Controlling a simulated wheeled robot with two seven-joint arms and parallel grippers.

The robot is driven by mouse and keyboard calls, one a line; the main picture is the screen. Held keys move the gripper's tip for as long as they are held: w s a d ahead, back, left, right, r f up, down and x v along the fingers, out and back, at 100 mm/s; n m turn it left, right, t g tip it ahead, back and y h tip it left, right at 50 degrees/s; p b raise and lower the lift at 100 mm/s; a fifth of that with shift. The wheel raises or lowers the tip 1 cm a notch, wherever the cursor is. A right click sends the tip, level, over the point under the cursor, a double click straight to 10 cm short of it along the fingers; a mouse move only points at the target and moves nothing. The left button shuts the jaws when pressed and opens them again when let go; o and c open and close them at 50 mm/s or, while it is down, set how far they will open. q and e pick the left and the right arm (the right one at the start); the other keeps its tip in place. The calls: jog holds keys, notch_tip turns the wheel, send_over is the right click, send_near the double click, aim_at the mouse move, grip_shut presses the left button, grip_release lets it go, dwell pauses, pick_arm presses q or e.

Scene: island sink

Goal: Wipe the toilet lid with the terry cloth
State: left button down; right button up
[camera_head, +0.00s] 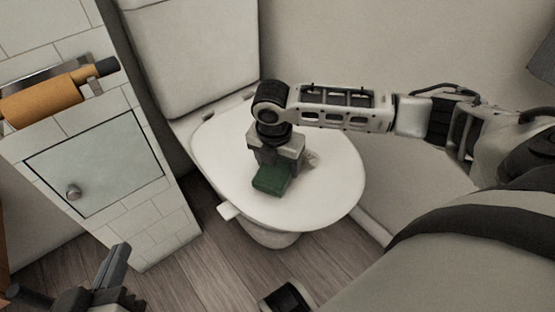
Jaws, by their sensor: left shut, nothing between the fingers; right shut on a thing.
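The white toilet lid (325,192) is closed and lies flat in the middle of the head view. My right gripper (275,168) is over the lid, its arm reaching in from the right. It is shut on a dark green cloth (271,181), which looks folded or block-like. The cloth is at or just above the lid surface; I cannot tell whether it touches. A small brownish mark (312,158) shows on the lid beside the gripper. My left gripper (121,252) is at the lower left, away from the toilet, shut and empty.
The toilet tank (190,55) stands behind the lid against the wall. A tiled partition with a small cabinet door (95,165) and an orange roll on a holder (42,99) is on the left.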

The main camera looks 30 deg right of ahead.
aim_at(304, 158)
jog(key=shift+f, duration=0.45)
jog(key=shift+d+r+p, duration=0.15)
jog(key=shift+d+p, duration=0.25)
jog(key=shift+d, duration=0.15)
jog(key=shift+w+d+p, duration=0.1)
jog(key=shift+d+p, duration=0.5)
jog(key=shift+d, duration=0.5)
jog(key=shift+w+d+p, duration=0.1)
jog(key=shift+d+p, duration=0.5)
jog(key=shift+d, duration=0.9)
jog(key=shift+d+f, duration=0.25)
jog(key=shift+d, duration=0.65)
jog(key=shift+w+d+r+p, duration=0.15)
jog(key=shift+d+p, duration=0.75)
jog(key=shift+d, duration=1.1)
